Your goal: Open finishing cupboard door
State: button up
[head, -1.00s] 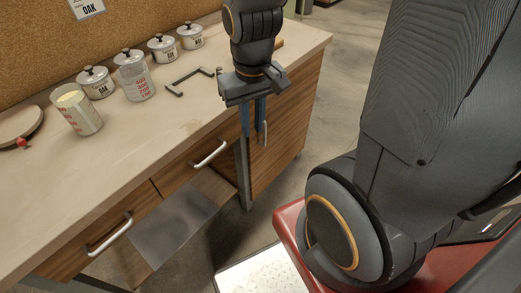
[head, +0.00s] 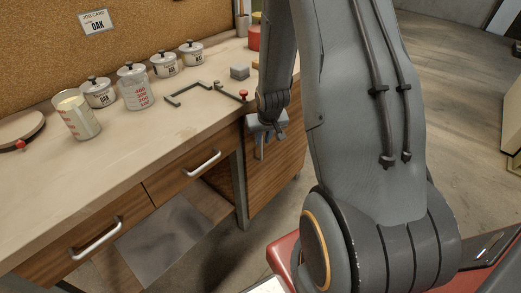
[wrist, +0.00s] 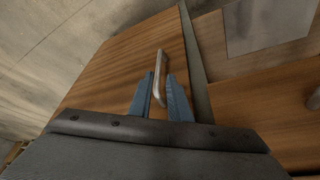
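The finishing cupboard door (head: 277,170) is a wood-grain panel under the right end of the bench. It looks shut, beside a grey bench leg. Its pale metal bar handle (wrist: 158,70) shows in the wrist view. My gripper (head: 261,150) is in front of the door's upper part in the head view, where it mostly hides the handle. In the wrist view my gripper's blue fingers (wrist: 160,82) are open, one on each side of the handle. Small gaps show between fingers and bar, so it is not clearly gripped.
Two drawers with bar handles (head: 202,160) are left of the cupboard. Open floor (head: 450,95) lies to the right.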

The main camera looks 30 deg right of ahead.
jog(key=f, duration=0.1)
send_over(261, 158)
jog(key=shift+w+d+f+p, duration=0.1)
jog(key=shift+w+f+p, duration=0.05)
jog(key=shift+f, duration=1.55)
jog(key=shift+w+d+f+p, duration=0.1)
jog(key=shift+f+p, duration=0.05)
jog(key=shift+f, duration=1.5)
grip_shut()
